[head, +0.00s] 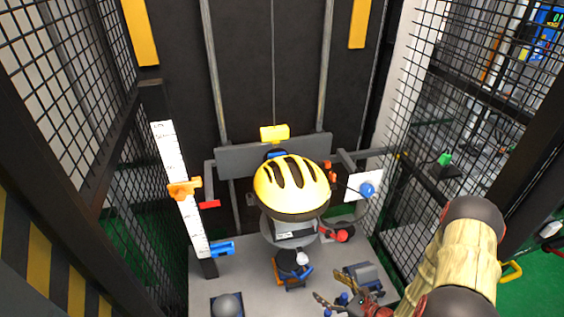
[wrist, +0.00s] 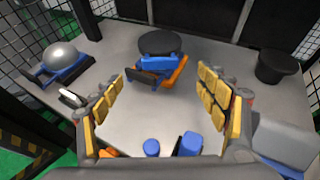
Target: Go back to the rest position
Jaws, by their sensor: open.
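My gripper (head: 350,302) is at the bottom of the head view, low over the grey base plate (head: 250,268). Beyond the fingertips stands a black round piece (wrist: 160,43) in a blue and orange holder. A yellow helmet (head: 290,187) with black vents sits on the tower's carriage in the head view, apart from my gripper.
A white scale (head: 180,185) with orange and blue sliders stands at left. A silver dome (wrist: 62,58) on a blue stand, a black cup (wrist: 278,66) and a grey block (wrist: 285,135) stand on the plate. Mesh walls (head: 440,110) enclose both sides.

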